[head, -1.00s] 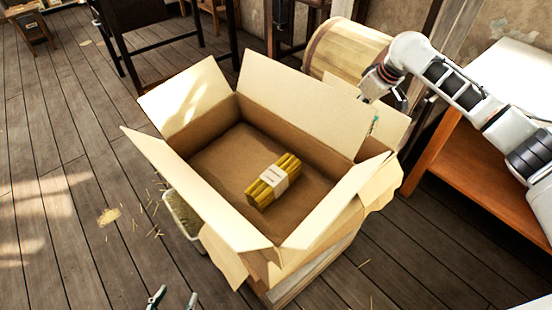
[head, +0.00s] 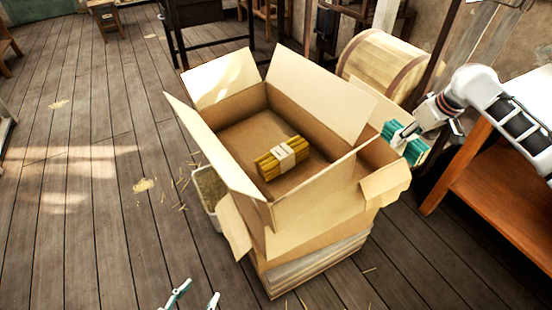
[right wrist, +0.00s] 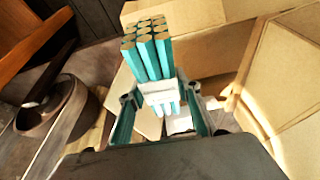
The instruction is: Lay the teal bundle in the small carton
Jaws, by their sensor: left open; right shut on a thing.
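The teal bundle (head: 417,152) is a pack of teal sticks with a white band, which also shows in the right wrist view (right wrist: 148,60). My right gripper (head: 403,136) is shut on it around the band and holds it up by the far right side of the small carton. The small carton (head: 385,183) stands open to the right of the large carton, partly hidden by its flaps; I cannot see its floor. My left gripper (head: 198,288) is open and empty at the bottom edge of the head view, apart from the cartons.
The large open carton (head: 237,195) holds a yellow bundle (head: 283,158) with a pale band. Its raised flaps stand between the left gripper and the small carton. A wooden barrel (head: 375,65) is behind, an orange-brown bench (head: 480,185) at right, and a straw-filled tub (head: 210,188) at left.

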